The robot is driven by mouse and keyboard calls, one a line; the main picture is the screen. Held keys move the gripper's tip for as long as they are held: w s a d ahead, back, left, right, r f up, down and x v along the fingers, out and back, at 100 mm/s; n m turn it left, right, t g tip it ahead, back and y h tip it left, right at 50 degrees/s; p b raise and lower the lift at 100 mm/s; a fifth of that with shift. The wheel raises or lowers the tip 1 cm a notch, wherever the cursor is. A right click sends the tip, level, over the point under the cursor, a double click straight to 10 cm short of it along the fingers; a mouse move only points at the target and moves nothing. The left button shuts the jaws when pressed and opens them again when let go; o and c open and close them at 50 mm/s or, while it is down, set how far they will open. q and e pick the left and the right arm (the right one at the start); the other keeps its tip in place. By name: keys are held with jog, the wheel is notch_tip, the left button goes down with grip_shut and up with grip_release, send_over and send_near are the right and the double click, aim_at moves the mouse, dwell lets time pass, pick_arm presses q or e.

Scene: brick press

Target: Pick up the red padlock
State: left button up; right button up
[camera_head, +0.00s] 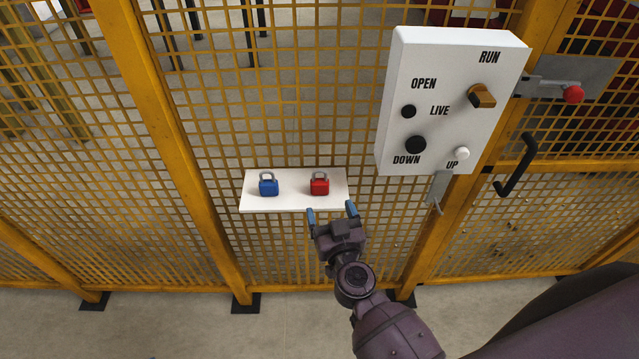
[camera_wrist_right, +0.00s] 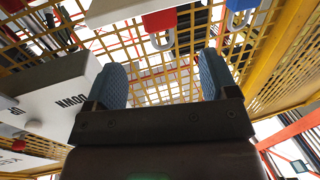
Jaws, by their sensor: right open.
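The red padlock (camera_head: 320,185) stands upright with its grey shackle on top, on the right half of a small white shelf (camera_head: 265,204) on the yellow mesh fence. In the right wrist view its red body (camera_wrist_right: 160,20) shows at the top, beyond the fingers. My right gripper (camera_head: 331,211) is open and empty, with blue fingertips, just below and in front of the shelf's right end. In the right wrist view the gripper (camera_wrist_right: 160,75) has a clear gap between its fingers, apart from the padlock. My left gripper is out of view.
A blue padlock (camera_head: 268,186) stands left of the red one on the shelf. A white control box (camera_head: 447,110) with knobs and buttons juts out at upper right. A black door handle (camera_head: 517,166) is right of it. Yellow fence posts (camera_head: 165,130) flank the shelf.

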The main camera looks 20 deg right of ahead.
aim_at(321, 186)
jog(key=w, duration=0.5)
jog(key=shift+w+d, duration=0.1)
jog(key=shift+w, duration=0.3)
jog(key=shift+w+d+r+b, duration=0.15)
jog(key=shift+w+b, duration=0.2)
jog(key=shift+w, duration=1)
jog(key=shift+w+d+r+b, duration=0.15)
jog(key=shift+w+b, duration=0.15)
jog(key=shift+w, duration=1.05)
jog(key=c, duration=1.1)
